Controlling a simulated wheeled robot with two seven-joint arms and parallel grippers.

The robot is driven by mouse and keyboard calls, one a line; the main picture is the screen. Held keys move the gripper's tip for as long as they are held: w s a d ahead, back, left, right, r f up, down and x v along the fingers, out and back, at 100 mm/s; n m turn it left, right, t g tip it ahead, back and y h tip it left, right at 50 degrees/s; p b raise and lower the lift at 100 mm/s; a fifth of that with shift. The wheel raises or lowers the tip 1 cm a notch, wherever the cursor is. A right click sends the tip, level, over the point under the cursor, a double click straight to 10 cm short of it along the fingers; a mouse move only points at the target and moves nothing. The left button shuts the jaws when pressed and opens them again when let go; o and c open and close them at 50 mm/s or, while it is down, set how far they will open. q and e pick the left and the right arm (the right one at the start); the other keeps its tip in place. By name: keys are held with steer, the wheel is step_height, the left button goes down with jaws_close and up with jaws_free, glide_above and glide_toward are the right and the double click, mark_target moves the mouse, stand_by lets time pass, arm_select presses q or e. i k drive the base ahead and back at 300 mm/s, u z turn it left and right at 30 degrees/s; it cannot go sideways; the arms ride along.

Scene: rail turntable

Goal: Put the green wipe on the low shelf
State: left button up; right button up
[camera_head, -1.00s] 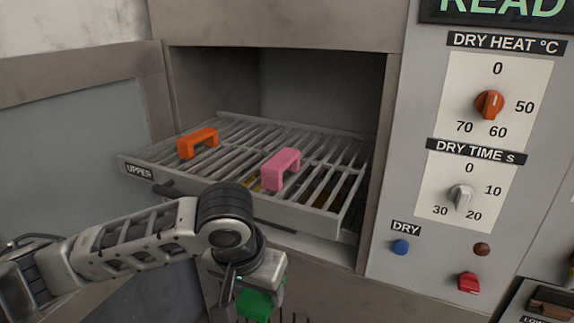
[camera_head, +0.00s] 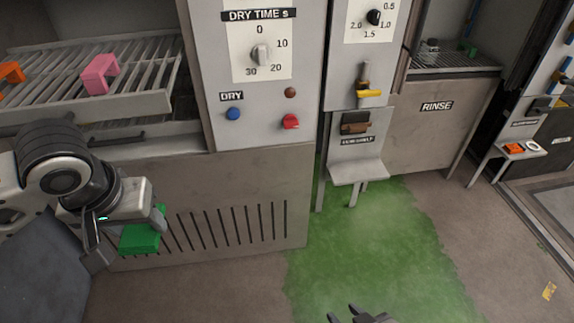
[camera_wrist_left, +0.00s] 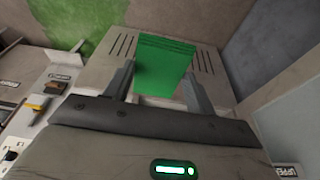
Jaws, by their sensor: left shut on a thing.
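The green wipe (camera_head: 141,238) is a green block-like piece in my left gripper (camera_head: 122,236), held in front of the slatted dryer panel. In the left wrist view the wipe (camera_wrist_left: 164,65) sits between the two fingers of the gripper (camera_wrist_left: 158,85). The low shelf (camera_head: 358,172) is a pale ledge below a small label, to the right of the dryer and well apart from the wipe. It looks bare. Dark tips of my right gripper (camera_head: 358,316) show at the bottom edge; most of it is cut off.
The dryer's pulled-out wire rack (camera_head: 140,78) holds a pink piece (camera_head: 98,74) and an orange piece (camera_head: 11,72). A brown piece (camera_head: 355,122) sits above the label. A green patch (camera_head: 375,250) covers the floor before the shelf. The rinse cabinet (camera_head: 436,125) stands further right.

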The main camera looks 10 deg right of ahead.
mark_target(358, 170)
steer(key=z, duration=2.05)
steer(key=i, duration=1.35)
steer(key=u, duration=1.05)
steer(key=i, duration=0.95)
